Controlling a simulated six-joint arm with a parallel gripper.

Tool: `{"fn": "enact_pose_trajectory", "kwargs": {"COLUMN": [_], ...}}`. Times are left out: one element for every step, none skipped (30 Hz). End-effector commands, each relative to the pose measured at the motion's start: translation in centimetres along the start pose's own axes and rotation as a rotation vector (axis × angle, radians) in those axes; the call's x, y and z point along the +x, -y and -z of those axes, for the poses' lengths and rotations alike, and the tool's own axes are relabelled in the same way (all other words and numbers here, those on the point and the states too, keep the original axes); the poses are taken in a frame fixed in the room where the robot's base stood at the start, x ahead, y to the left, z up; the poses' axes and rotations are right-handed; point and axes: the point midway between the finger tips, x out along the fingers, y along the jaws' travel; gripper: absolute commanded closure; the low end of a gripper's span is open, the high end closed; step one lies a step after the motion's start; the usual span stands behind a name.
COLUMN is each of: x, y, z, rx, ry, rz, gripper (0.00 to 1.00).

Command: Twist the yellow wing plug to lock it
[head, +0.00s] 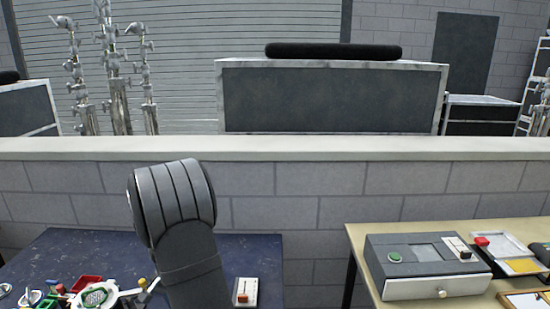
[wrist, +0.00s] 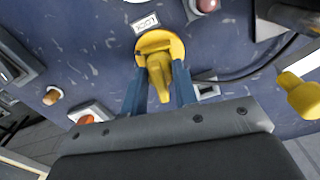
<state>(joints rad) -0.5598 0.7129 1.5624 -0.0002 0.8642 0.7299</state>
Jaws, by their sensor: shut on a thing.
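The yellow wing plug (wrist: 159,72) shows in the wrist view, on the blue panel (wrist: 105,45). A yellow round collar (wrist: 174,46) surrounds its far end. A white label reading "LOCK" (wrist: 145,22) sits just above the collar. My gripper (wrist: 159,87) has its two blue fingers on either side of the plug's wing and is shut on it. The exact angle of the wing against the label is hard to tell. In the head view my arm link stands in front, and my gripper and the plug are hidden.
In the wrist view another yellow part (wrist: 303,96) stands at the right, near a dark cable. An orange button (wrist: 86,120) and an orange knob (wrist: 52,96) are at the left. In the head view a grey drawer box (head: 425,265) sits on the right table.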

Motion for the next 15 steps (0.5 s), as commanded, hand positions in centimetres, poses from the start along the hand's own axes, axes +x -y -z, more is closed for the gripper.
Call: {"fn": "enact_pose_trajectory", "kwargs": {"x": [0.25, 0.26, 0.27, 0.28, 0.29, 0.30, 0.30, 0.31, 0.32, 0.33, 0.33, 0.34, 0.35, 0.35, 0.36], "y": [-0.10, -0.10, -0.11, -0.11, -0.11, -0.12, -0.12, -0.13, -0.13, -0.14, -0.14, -0.15, -0.15, -0.16, -0.16], "z": [-0.12, -0.13, -0.13, -0.14, -0.14, -0.15, -0.15, -0.15, -0.16, -0.16, -0.17, -0.17, -0.18, -0.18, -0.19], "rx": [0.019, 0.030, 0.046, 0.064, 0.085, 0.118, 0.143, 0.167, 0.193, 0.208, 0.220, 0.234, 0.247, 0.265, 0.294], "ry": [0.004, 0.004, 0.004, 0.004, 0.005, 0.005, 0.005, 0.005, 0.005, 0.005, 0.005, 0.005, 0.005, 0.005, 0.005], "rz": [-0.003, -0.003, -0.004, -0.004, -0.004, -0.004, -0.004, -0.005, -0.005, -0.005, -0.005, -0.005, -0.006, -0.006, -0.006], "gripper": [0.93, 0.93, 0.93, 0.93, 0.93, 0.93, 0.93, 0.93, 0.93, 0.93, 0.93, 0.93, 0.93, 0.93, 0.93]}}
